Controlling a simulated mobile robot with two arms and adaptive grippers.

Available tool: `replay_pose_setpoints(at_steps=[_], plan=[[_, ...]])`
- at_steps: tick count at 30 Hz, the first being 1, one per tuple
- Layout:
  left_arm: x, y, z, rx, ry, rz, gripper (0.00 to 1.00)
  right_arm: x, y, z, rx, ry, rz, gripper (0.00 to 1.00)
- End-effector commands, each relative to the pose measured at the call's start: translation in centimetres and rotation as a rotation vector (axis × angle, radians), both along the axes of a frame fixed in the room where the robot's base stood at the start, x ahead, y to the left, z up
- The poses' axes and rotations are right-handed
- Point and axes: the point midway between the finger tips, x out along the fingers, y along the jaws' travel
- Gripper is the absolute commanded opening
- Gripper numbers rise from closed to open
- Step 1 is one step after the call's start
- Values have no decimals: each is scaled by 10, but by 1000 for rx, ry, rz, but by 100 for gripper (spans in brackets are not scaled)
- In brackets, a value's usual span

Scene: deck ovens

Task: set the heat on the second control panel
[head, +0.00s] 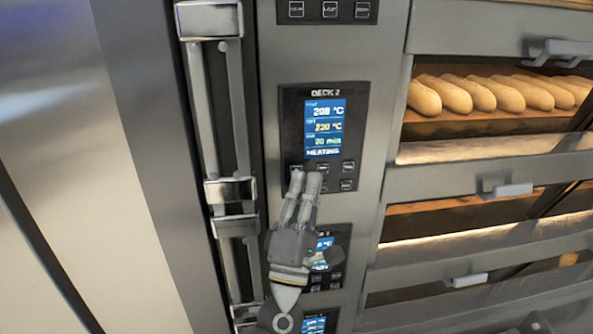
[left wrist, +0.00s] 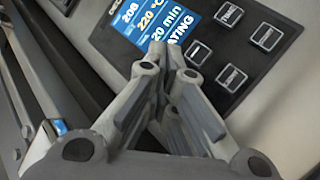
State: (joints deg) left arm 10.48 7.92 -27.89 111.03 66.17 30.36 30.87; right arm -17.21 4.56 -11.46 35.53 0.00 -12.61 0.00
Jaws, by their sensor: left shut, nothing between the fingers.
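The second control panel (head: 292,112), labelled DECK 2, is a black plate on the steel oven front. Its blue screen (head: 324,128) reads 208 °C, a set value in orange, 20 min and HEATING. The orange value looks like 220 °C in the left wrist view (left wrist: 150,20). Small square buttons (head: 348,167) sit below the screen. My left gripper (head: 306,176) is shut and empty, its fingertips over the lower left of the panel, hiding some buttons. In the left wrist view the fingertips (left wrist: 168,50) overlap the screen's lower edge; contact cannot be told.
Another panel (head: 325,243) lies below, partly behind my left gripper, with more above and beneath. A steel door handle (head: 208,125) runs along the left. Oven decks with bread (head: 480,95) and protruding handles (head: 565,50) are at the right. A small grey part at the bottom right is unclear.

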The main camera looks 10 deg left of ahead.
Motion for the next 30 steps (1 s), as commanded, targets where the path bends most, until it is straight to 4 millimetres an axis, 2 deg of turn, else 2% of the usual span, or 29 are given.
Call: replay_pose_setpoints(at_steps=[30], plan=[[10,4,1,1,-1,1,0,0,0,-2,0,0,0,0]])
